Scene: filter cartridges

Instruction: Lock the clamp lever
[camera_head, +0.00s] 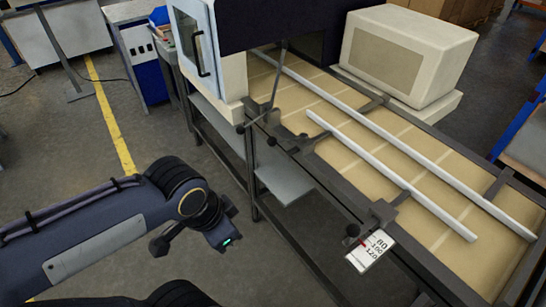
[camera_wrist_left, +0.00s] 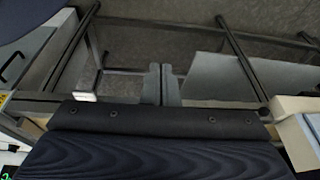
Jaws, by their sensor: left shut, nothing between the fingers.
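A long thin dark lever (camera_head: 277,78) stands nearly upright at the conveyor's near rail, by the machine. Dark brackets with knobs (camera_head: 242,127) are at its foot. A second dark clamp (camera_head: 379,214) with a small red part holds the near guide rail farther right, above a white scale plate (camera_head: 370,250) marked 80, 100, 120. I cannot tell which part is the task's lever. My left arm reaches in at lower left, over the floor and apart from both. In the left wrist view my left gripper (camera_wrist_left: 162,85) is shut and empty, its two grey fingers together.
The tan conveyor (camera_head: 440,235) carries two pale guide rails (camera_head: 385,165). A beige box-shaped unit (camera_head: 405,55) stands behind it, and a cabinet with a glass door (camera_head: 200,45) at its left end. A grey shelf (camera_head: 285,183) juts out below. Floor left of the conveyor is open.

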